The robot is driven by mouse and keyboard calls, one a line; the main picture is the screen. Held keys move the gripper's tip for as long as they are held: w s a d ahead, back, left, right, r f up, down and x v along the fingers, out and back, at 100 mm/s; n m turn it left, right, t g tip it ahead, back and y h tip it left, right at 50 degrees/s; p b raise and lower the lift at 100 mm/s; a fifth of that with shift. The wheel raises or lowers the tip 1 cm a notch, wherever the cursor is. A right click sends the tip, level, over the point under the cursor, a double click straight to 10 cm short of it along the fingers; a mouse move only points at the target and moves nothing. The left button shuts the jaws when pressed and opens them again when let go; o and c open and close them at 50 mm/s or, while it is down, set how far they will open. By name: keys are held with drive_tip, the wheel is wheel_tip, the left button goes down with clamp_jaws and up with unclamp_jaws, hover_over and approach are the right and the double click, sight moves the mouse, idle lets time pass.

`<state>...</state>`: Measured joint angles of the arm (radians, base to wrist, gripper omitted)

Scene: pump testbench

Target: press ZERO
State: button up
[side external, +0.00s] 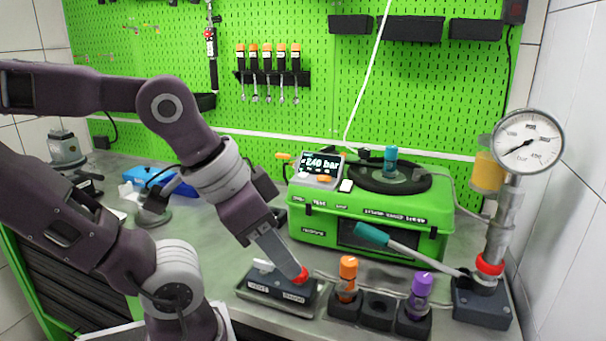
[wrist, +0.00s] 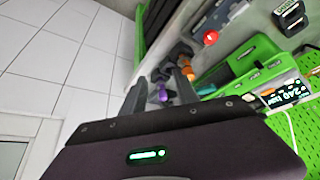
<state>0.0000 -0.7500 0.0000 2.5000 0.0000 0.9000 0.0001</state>
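The display unit (side external: 322,166) reads "240 bar" and sits on the left of a green case (side external: 350,222). An orange button (side external: 325,179) and a pale button are below its screen. I cannot read ZERO on any button. The display also shows in the wrist view (wrist: 287,93), at the right edge. My gripper (side external: 296,272) points down and right, in front of the case and lower than the display. Its tip overlaps the red knob (side external: 303,272) of a dark valve block. In the wrist view the fingers (wrist: 160,82) look apart and empty, away from that knob (wrist: 211,37).
An orange-capped part (side external: 348,267) and a purple-capped part (side external: 421,284) stand in dark holders to the right. A teal-handled lever (side external: 371,235) slants across the case front. A pressure gauge (side external: 528,142) stands at far right.

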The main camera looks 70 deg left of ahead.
clamp_jaws()
idle(1.5)
